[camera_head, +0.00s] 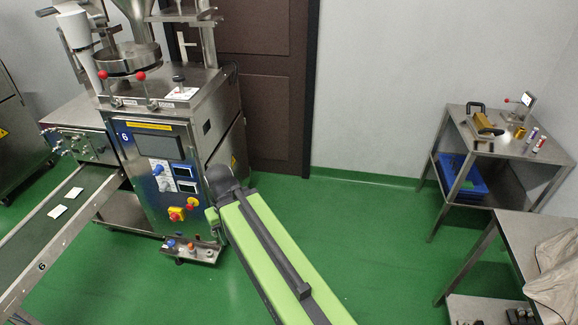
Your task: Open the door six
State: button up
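A steel packing machine (165,150) stands at the left, with a blue "6" label at the upper left of its front panel. My green arm reaches up from the bottom to a dark joint in front of the machine's lower right edge. No gripper fingers can be made out.
A brown door (272,90) behind the machine looks shut. A conveyor (25,245) with white teabags runs at lower left. A steel side table (468,140) holds tools at right; another table (512,235) with cloth is nearer. Green floor between is clear.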

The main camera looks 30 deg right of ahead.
aim_at(231, 152)
jog(key=z, duration=0.4)
jog(key=i, duration=1)
jog(key=u, duration=0.4)
jog(key=k, duration=1.4)
jog(key=u, duration=0.85)
jog(key=i, duration=1.5)
jog(key=z, duration=0.3)
